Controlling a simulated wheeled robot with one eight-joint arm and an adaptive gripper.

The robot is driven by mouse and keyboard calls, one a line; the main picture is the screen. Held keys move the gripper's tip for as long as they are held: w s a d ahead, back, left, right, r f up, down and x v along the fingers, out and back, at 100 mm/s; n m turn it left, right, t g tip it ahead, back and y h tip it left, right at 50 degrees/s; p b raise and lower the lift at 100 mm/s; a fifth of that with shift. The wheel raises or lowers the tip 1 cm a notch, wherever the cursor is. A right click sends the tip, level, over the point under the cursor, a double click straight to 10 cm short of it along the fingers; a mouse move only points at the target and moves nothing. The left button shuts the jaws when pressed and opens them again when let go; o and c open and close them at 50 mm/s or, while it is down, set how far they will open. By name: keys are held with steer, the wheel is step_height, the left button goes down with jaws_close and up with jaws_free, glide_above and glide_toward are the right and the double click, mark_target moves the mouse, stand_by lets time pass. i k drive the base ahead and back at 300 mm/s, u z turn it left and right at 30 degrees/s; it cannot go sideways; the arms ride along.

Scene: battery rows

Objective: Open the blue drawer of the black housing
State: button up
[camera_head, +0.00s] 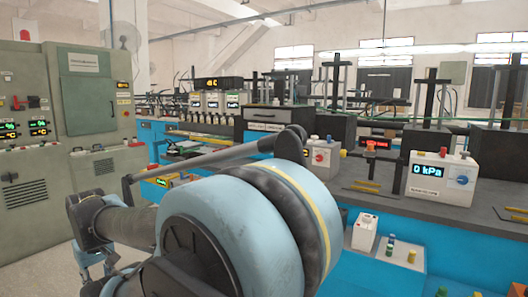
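A black housing (317,123) stands on the bench at the middle, behind my arm. Its front has a pale grey panel with a small dark handle, and a label strip below it. My arm's link crosses in front of its lower part. I cannot make out a blue drawer on it; the lower front is partly hidden. My arm's large blue and black joint fills the lower middle of the view. My gripper does not show in this view.
A grey-topped bench (330,195) with blue fronts runs across. A white gauge box (441,178) reading 0 kPa and a smaller white box (321,157) stand on it. Grey-green control cabinets (88,100) stand at left. A tray with small coloured cylinders (388,248) is at lower right.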

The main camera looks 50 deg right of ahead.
mark_target(249, 136)
steer(key=k, duration=0.4)
steer(key=z, duration=1.55)
steer(key=i, duration=0.5)
steer(key=z, duration=0.05)
